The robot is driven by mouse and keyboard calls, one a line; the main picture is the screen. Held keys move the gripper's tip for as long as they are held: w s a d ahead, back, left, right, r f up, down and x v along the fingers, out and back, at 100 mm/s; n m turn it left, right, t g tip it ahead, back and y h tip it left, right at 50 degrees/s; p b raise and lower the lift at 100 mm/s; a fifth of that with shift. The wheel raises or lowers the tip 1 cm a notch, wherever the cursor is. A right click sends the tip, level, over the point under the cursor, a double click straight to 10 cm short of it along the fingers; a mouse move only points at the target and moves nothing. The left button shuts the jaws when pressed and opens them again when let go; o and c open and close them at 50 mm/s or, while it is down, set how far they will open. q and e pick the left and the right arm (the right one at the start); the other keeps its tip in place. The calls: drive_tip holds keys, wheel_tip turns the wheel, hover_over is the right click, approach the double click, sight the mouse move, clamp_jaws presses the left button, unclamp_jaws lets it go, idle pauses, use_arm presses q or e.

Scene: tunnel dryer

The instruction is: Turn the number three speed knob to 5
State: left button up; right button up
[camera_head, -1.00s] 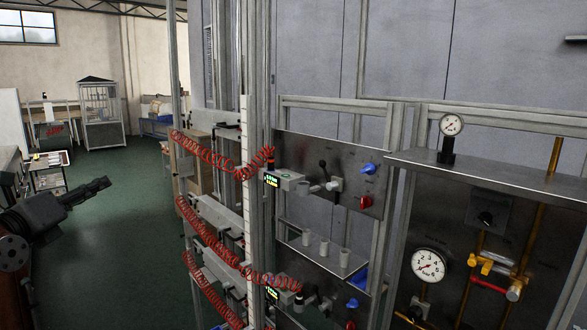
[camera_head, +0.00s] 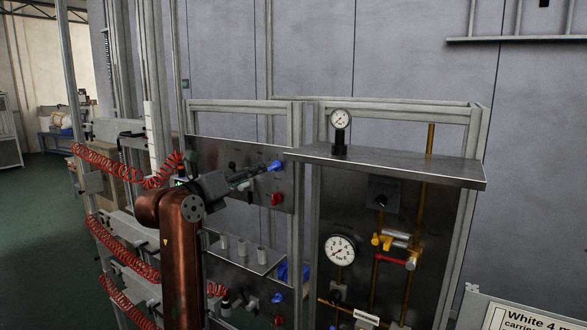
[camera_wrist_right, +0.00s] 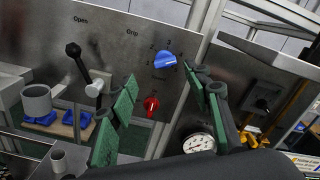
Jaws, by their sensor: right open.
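My right gripper (camera_head: 252,178) reaches up in front of the upper steel panel, its fingers pointing right towards a blue knob (camera_head: 274,166). In the right wrist view the gripper (camera_wrist_right: 163,88) is open, with green-padded fingers. The blue knob (camera_wrist_right: 165,60) shows beyond the gap between them, apparently untouched. Small digits surround this knob; its exact setting is too small to read. A red knob (camera_wrist_right: 151,104) sits below it. Another blue knob (camera_head: 277,298) is on the lower panel. I cannot read which one is number three. My left gripper is out of view.
A black lever (camera_wrist_right: 80,62) stands left of the blue knob. Coiled red hoses (camera_head: 120,170) hang at the left. A steel shelf (camera_head: 390,166), a pressure gauge (camera_head: 340,249) and brass pipes (camera_head: 430,142) lie to the right. Grey cups (camera_head: 242,247) stand below the upper panel.

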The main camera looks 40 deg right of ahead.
sight(272, 167)
drive_tip(key=x, duration=0.2)
drive_tip(key=p+x, duration=0.1)
drive_tip(key=x, duration=0.2)
drive_tip(key=p+x, duration=0.1)
drive_tip(key=x, duration=0.1)
drive_tip(key=shift+s+d, duration=0.2)
drive_tip(key=shift+d, duration=0.35)
drive_tip(key=shift+c, duration=1.4)
drive_tip(key=c, duration=0.9)
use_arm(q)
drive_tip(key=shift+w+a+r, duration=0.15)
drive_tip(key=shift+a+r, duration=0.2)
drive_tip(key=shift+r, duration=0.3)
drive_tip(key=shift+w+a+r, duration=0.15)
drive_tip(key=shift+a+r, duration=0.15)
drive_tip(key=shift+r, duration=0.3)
